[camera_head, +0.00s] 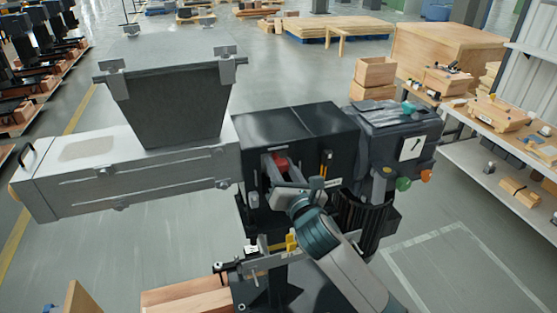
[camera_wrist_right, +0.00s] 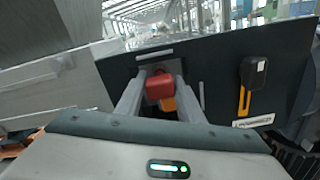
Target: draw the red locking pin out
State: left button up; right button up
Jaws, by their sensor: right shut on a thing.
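The red locking pin (camera_head: 281,160) shows as a small red block in an opening on the front of the black feeder housing (camera_head: 300,125). In the right wrist view its red head (camera_wrist_right: 159,84) sits between the two grey fingers, with an orange part just below it. My right gripper (camera_head: 277,170) reaches up to the housing front and is shut on the red locking pin. Whether the pin's shaft is still in the housing is hidden behind its head. My left gripper is in neither view.
A grey hopper (camera_head: 178,95) on a long light-grey body (camera_head: 130,175) stands left of the housing. A black part with a yellow strip (camera_wrist_right: 253,75) is right of the pin. A control box (camera_head: 405,145) with green and orange buttons is at right. Shelves with wooden boxes stand far right.

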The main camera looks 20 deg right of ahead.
aim_at(283, 169)
jog(key=shift+s, duration=0.25)
dwell(0.4)
jog(key=shift+s+p, duration=0.6)
jog(key=shift+s, duration=0.3)
jog(key=shift+s+d+p, duration=0.1)
jog(key=shift+s+p, duration=0.25)
jog(key=shift+s, duration=0.9)
